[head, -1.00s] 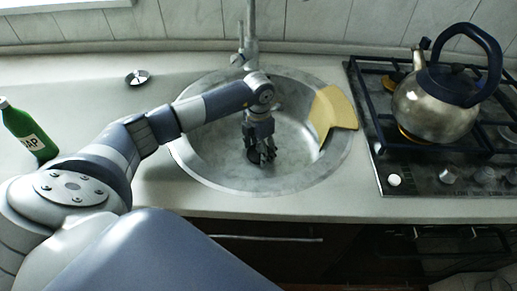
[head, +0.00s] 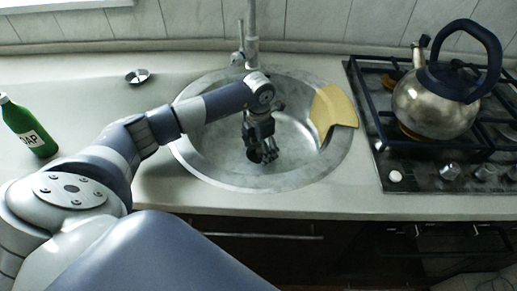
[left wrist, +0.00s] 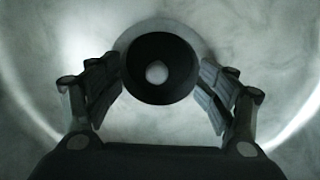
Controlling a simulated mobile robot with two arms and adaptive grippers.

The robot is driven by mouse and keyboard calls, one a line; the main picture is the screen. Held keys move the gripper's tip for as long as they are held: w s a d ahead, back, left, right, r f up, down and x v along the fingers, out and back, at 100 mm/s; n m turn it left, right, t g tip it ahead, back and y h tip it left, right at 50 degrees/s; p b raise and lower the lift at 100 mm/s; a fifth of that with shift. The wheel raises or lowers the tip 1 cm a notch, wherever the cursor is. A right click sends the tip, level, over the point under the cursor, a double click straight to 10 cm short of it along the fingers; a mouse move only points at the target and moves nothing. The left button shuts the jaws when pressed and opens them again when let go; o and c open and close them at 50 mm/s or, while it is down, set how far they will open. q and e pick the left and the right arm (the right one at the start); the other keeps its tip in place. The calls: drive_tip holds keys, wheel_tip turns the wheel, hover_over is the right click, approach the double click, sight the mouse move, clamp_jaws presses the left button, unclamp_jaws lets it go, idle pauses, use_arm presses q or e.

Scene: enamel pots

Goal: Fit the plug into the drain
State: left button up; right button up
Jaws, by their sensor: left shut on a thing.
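The plug (left wrist: 160,95) is a dark round disc with a pale knob in its middle. My left gripper (left wrist: 160,80) is shut on it, with a finger at each side. In the head view the left gripper (head: 263,153) points down into the sink bowl, and the dark plug (head: 253,156) shows partly beside the fingers. The drain (left wrist: 165,20) shows as a grey ring just behind the plug, mostly covered by it. I cannot tell whether the plug is above the drain or seated in it. My right gripper is not in view.
The round metal sink (head: 205,165) has a yellow cloth (head: 332,110) over its right rim and a faucet (head: 251,30) behind. A small metal disc (head: 138,76) and a green soap bottle (head: 27,130) are on the left counter. A kettle (head: 430,100) stands on the stove at right.

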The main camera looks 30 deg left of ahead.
sight(260, 159)
use_arm(q)
drive_tip(key=shift+o, duration=0.5)
drive_tip(key=f, duration=0.1)
drive_tip(key=s+f, duration=0.1)
drive_tip(key=shift+d+f, duration=0.25)
drive_tip(key=shift+f, duration=0.05)
drive_tip(key=o, duration=0.3)
drive_tip(key=shift+w+f+b, duration=0.15)
drive_tip(key=shift+f+b, duration=0.35)
drive_tip(key=shift+f, duration=0.05)
drive_tip(key=shift+w+f, duration=0.1)
drive_tip(key=shift+f, duration=0.05)
drive_tip(key=shift+c, duration=0.4)
drive_tip(key=shift+w+f, duration=0.1)
drive_tip(key=c, duration=0.4)
drive_tip(key=shift+r, duration=0.2)
clamp_jaws()
drive_tip(key=o, duration=0.7)
unclamp_jaws()
drive_tip(key=shift+c, duration=0.2)
drive_tip(key=o, duration=0.7)
drive_tip(key=shift+a+f+g, duration=0.1)
drive_tip(key=shift+f+g, duration=0.1)
drive_tip(key=shift+g, duration=0.1)
drive_tip(key=shift+w+a+f, duration=0.1)
drive_tip(key=shift+w, duration=0.05)
drive_tip(key=shift+a+r, duration=0.1)
drive_tip(key=shift+r, duration=0.1)
